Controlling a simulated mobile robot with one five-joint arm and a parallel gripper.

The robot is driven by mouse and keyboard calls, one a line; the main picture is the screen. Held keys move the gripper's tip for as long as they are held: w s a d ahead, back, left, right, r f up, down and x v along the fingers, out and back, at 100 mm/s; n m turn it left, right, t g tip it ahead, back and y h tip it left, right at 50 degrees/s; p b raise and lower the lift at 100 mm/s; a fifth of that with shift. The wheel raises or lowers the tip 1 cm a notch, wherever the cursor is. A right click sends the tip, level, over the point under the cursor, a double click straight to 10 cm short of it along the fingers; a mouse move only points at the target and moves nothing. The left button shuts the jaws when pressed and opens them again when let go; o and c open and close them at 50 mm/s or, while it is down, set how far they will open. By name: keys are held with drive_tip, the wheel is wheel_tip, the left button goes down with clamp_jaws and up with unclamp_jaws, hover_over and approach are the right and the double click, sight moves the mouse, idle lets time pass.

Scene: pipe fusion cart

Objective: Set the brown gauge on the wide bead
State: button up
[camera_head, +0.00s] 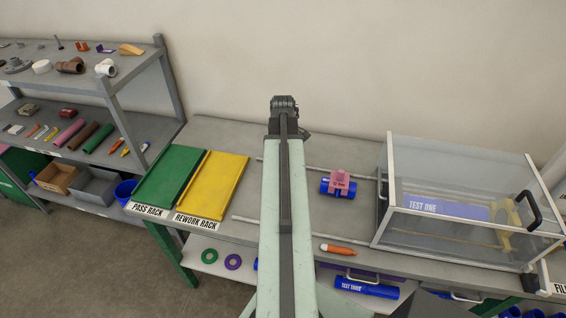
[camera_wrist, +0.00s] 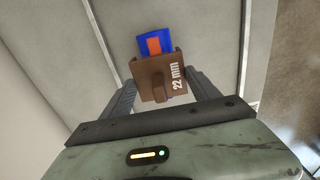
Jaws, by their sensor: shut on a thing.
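The brown gauge (camera_wrist: 150,70), marked "22 mm", is between the fingers of my gripper (camera_wrist: 161,86) in the wrist view. My gripper is shut on it. A blue piece with an orange patch (camera_wrist: 154,44) shows just past the gauge's far edge; I cannot tell whether it touches the gauge. In the head view the end of my arm is over the back of the bench, and the fingers and brown gauge are hidden. A short blue pipe (camera_head: 327,187) lies on the bench right of my arm, with a pink gauge (camera_head: 341,181) on it. I cannot make out a wide bead.
A green rack (camera_head: 171,176) and a yellow rack (camera_head: 213,184) lie left of my arm. A clear case (camera_head: 440,232) stands at the right. An orange marker (camera_head: 338,249) lies near the front edge. Shelves with fittings (camera_head: 130,77) stand at the far left.

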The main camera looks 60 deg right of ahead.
drive_tip(key=shift+f+b, duration=1.35)
drive_tip(key=shift+f, duration=0.05)
drive_tip(key=o, duration=1.5)
drive_tip(key=shift+r, duration=0.15)
wheel_tip(320, 180, up, 8)
drive_tip(key=p, duration=0.8)
drive_tip(key=shift+f, duration=0.2)
